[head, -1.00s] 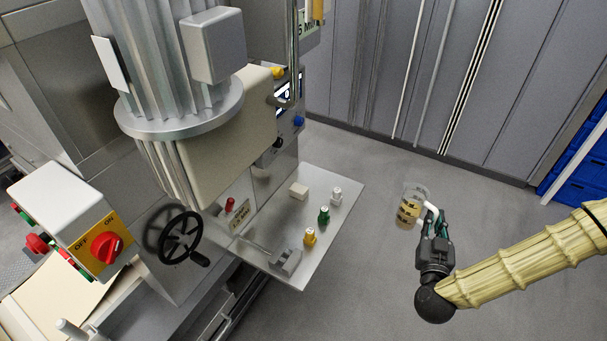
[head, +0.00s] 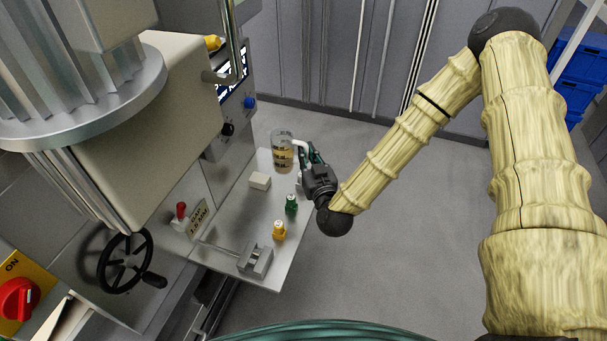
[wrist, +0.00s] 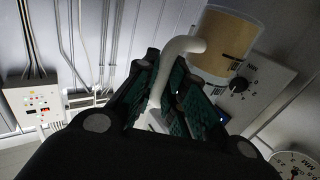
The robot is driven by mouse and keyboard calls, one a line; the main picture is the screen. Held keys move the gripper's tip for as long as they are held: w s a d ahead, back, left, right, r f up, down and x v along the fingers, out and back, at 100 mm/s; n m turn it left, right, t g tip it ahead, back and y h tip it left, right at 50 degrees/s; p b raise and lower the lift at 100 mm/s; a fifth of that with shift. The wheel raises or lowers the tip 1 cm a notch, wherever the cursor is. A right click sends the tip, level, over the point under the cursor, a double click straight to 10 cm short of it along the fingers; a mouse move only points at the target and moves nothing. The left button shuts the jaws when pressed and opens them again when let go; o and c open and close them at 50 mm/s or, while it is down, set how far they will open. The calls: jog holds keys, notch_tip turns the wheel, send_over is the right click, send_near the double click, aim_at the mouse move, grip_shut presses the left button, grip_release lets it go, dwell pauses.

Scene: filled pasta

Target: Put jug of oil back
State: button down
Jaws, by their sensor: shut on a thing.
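The jug of oil (head: 283,152) is clear, with amber oil, dark markings and a white handle. It is upright at the far end of the metal shelf on the machine. I cannot tell whether its base touches the shelf. My gripper (head: 304,157) is shut on the jug's white handle, from the right. In the wrist view the handle (wrist: 178,58) runs between the green-padded fingers (wrist: 170,95), and the jug (wrist: 226,45) is beyond them at upper right. The jug's underside is hidden.
The metal shelf (head: 236,222) holds a white block (head: 260,181), a green-capped bottle (head: 291,204), a yellow bottle (head: 279,230) and a grey bracket (head: 255,260). The machine's panel (head: 235,90) and handwheel (head: 125,262) are at left. Open floor (head: 400,240) lies right.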

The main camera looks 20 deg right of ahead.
jog(key=w+d+f+b, duration=0.4)
jog(key=w+b, duration=0.4)
jog(key=b, duration=1)
jog(key=w+d+f+b, duration=0.5)
jog(key=w+d+b, duration=0.2)
jog(key=b, duration=1)
jog(key=shift+w+d+h+b, duration=0.2)
jog(key=shift+w+h+b, duration=0.2)
jog(key=shift+w, duration=0.35)
notch_tip(320, 180, down, 10)
jog(key=b, duration=0.3)
jog(key=shift+b, duration=0.3)
jog(key=shift+r, duration=0.1)
jog(key=shift+f, duration=0.2)
jog(key=c, duration=1.5)
grip_release()
